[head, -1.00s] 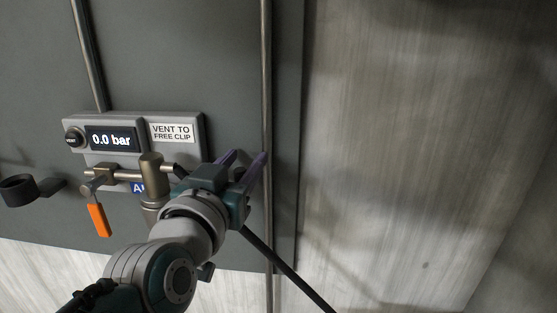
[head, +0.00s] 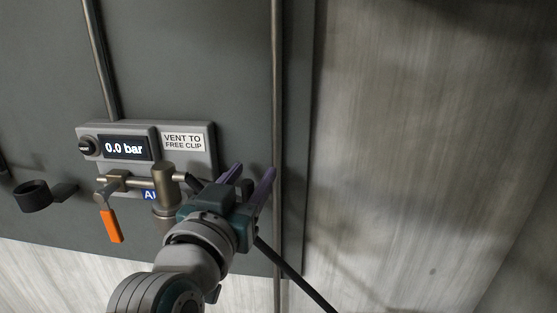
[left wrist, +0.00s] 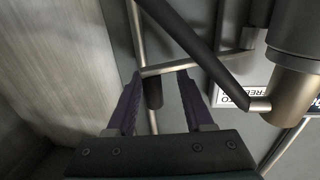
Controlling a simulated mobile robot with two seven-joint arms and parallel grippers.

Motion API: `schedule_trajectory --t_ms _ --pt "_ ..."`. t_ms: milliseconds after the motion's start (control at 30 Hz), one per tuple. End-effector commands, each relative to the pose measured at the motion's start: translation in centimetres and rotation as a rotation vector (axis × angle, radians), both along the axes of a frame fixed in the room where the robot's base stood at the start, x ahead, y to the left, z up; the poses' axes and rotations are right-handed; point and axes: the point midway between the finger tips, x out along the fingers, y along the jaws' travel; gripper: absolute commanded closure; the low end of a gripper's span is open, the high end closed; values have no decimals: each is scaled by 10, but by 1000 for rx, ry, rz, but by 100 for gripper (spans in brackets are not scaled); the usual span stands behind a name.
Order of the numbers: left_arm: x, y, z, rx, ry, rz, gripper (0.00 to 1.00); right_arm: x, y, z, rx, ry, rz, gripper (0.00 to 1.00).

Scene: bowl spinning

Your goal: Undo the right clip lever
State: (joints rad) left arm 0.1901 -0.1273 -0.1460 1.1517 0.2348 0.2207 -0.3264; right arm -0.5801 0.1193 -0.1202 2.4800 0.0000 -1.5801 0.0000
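My left gripper (head: 250,175) is at the right side of the fittings, with its two purple fingers spread; they also show in the left wrist view (left wrist: 159,80). A short dark cylinder (left wrist: 153,92) appears between the fingers, with gaps on both sides; I cannot tell its depth. A long black bar (head: 295,277) runs from the brass-coloured post (head: 165,190), behind the gripper, to the lower right. In the left wrist view this bar (left wrist: 195,50) crosses above the fingers, apart from them. I cannot tell which part is the right clip lever. My right gripper is not in view.
A grey box shows "0.0 bar" (head: 125,148) beside a "VENT TO FREE CLIP" label (head: 183,142). An orange handle (head: 112,226) hangs below it. A black ring (head: 33,196) stands at the left. A vertical metal rod (head: 277,90) runs behind the fingers. The right side is clear.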

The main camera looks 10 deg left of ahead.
Motion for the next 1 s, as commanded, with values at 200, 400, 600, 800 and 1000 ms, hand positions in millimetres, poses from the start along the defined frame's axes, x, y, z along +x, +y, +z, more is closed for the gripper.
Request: schedule_trajectory --t_ms 200,400,600,800,1000 --pt "-16 -8 2 -1 1 -2 48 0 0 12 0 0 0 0" --pt "-30 -15 2 -2 1 -2 48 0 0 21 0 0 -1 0" --pt "-45 -22 2 -1 0 -4 48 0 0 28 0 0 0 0" --pt "-59 -30 2 -1 1 -8 48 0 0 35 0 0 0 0" --pt "-74 -38 1 -3 3 -9 48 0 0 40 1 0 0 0"
